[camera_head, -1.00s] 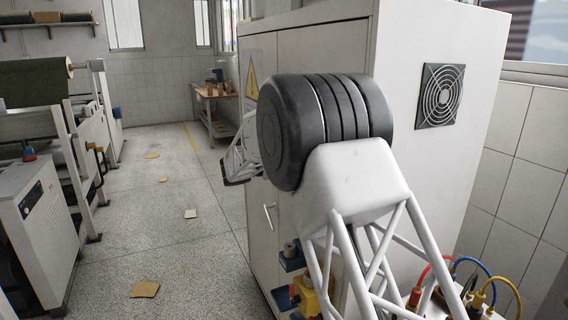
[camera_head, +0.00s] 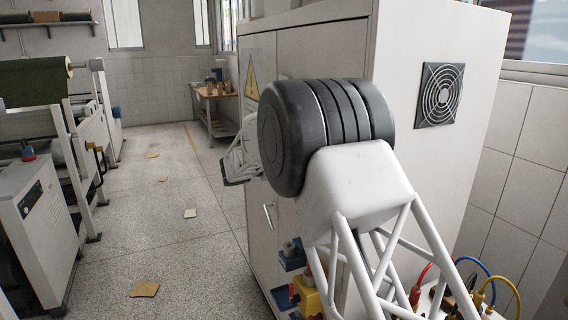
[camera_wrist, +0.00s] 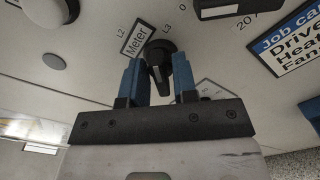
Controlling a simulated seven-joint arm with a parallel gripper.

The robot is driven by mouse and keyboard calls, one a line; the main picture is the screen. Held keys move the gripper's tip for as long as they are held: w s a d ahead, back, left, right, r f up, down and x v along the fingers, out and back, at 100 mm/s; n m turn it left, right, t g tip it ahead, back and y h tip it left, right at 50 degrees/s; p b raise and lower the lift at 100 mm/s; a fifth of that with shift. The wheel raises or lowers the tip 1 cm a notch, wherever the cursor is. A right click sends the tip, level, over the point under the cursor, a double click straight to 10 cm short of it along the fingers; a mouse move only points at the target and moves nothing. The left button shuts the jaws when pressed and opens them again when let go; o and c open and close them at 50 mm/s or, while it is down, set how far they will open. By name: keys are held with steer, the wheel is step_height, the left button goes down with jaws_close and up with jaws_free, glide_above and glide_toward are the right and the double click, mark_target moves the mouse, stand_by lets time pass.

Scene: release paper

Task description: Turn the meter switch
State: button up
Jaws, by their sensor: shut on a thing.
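The black meter switch knob (camera_wrist: 158,52) shows in the wrist view on a pale panel, beside a "Meter" label (camera_wrist: 137,41) and the marks L2 and L3. My gripper (camera_wrist: 157,72) has its two blue fingers on either side of the knob and is shut on it. The finger contact is partly hidden by the viewing angle, and I cannot tell exactly which mark the knob points to. In the head view the switch and the fingers are hidden behind my arm and the cabinet.
A tall white cabinet (camera_head: 325,55) stands close to my arm, with small blue and yellow parts (camera_head: 306,295) low at its front. Coloured cables (camera_head: 478,270) lie at the lower right. Floor to the left is mostly open.

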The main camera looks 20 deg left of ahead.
steer(key=o, duration=0.7)
steer(key=shift+c, duration=0.2)
steer(key=v, duration=0.7)
steer(key=shift+s+a, duration=0.3)
steer(key=shift+s+d, duration=0.1)
